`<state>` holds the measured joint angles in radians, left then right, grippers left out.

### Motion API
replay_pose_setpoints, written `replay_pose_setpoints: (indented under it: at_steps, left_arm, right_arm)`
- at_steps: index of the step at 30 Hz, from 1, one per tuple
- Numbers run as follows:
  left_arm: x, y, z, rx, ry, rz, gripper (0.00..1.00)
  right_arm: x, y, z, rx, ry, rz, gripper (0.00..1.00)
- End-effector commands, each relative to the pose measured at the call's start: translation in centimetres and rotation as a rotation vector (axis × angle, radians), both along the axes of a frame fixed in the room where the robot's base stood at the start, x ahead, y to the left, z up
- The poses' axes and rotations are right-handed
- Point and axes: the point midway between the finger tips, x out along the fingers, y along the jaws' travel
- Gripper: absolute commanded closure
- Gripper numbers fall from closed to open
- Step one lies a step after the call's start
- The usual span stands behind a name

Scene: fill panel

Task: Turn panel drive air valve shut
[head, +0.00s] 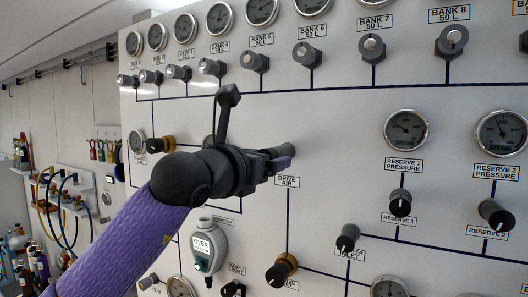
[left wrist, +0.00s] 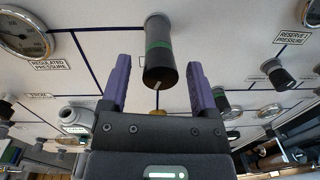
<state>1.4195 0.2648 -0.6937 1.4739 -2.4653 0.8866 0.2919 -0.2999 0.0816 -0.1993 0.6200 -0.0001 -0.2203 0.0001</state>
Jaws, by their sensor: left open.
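The drive air valve knob (head: 286,149) shows in the head view just above the DRIVE AIR label (head: 288,181), mostly hidden behind my left gripper (head: 277,161). In the left wrist view the knob (left wrist: 160,58) is a dark cylinder with a green band, standing out from the white panel. My left gripper's purple fingers (left wrist: 159,84) are open on either side of the knob's near end, with a visible gap on both sides. The knob's turned position cannot be told. My right gripper is not in view.
The white panel (head: 345,110) carries several other knobs and gauges. The bank 5 knob (head: 255,61) is above my gripper; a brass-collared knob (head: 281,270) is below. A grey meter (head: 208,247) hangs below my wrist. Hoses (head: 60,215) hang at the far left.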

Motion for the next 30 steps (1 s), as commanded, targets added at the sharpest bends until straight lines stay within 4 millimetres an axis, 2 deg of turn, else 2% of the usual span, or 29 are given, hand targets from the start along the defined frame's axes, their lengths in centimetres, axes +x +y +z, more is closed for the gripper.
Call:
replay_pose_setpoints:
  at_steps: [2, 3, 12, 14, 23, 30]
  left_arm:
    - [0.0, 0.0, -0.1, 0.0, 0.0, 0.0, 0.23]
    - [0.0, 0.0, -0.1, 0.0, 0.0, 0.0, 0.27]
    - [0.0, 0.0, 0.0, -0.001, 0.001, 0.0, 0.9]
    - [0.0, 0.0, 0.0, 0.0, 0.001, 0.0, 1.0]
    - [0.0, 0.0, -0.1, 0.02, -0.012, 0.0, 1.0]
    - [0.0, 0.1, -0.2, 0.125, -0.073, 0.002, 1.0]
  right_arm:
    - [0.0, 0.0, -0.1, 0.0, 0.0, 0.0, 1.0]
    - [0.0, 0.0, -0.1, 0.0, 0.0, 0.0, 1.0]
    - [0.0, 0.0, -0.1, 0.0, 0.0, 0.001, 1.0]
    - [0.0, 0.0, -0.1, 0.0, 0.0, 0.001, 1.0]
    - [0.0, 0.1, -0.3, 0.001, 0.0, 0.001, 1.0]
    - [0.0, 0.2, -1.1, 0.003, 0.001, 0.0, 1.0]
